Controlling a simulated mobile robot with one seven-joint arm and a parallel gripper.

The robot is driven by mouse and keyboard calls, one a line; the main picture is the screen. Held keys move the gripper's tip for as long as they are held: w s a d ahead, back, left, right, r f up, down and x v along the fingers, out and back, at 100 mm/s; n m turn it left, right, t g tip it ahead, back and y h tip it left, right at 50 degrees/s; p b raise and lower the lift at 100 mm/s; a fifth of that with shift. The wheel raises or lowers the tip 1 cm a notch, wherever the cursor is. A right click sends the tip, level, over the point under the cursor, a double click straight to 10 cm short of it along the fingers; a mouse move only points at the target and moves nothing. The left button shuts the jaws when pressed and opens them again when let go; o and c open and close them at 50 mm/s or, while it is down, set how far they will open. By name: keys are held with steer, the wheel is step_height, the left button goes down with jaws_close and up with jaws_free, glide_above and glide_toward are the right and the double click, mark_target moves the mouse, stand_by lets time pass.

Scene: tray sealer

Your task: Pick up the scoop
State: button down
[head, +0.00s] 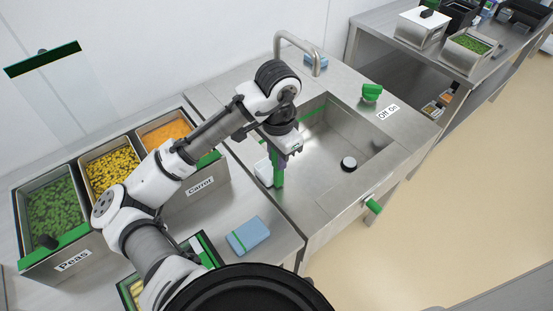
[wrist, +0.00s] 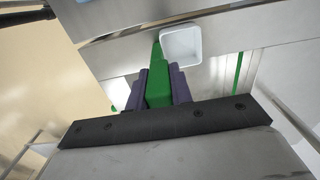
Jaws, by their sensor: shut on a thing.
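The scoop has a green handle (head: 278,172) and a small white cup (head: 264,170). My gripper (head: 279,152) is shut on the handle, pointing down at the left side of the sink. In the wrist view the green handle (wrist: 158,85) stands between the purple fingers of my gripper (wrist: 158,92), and the white square cup (wrist: 181,46) shows beyond the fingertips. The handle is roughly upright in the head view. I cannot tell whether the scoop touches the sink.
A faucet (head: 300,45) stands behind. Bins labelled Peas (head: 72,262) and Carrot (head: 200,187), with a yellow one between, are at left. A blue sponge (head: 248,236) lies on the counter.

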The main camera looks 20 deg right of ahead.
step_height(320, 180, up, 20)
steer(key=shift+f, duration=0.2)
stand_by(0.9)
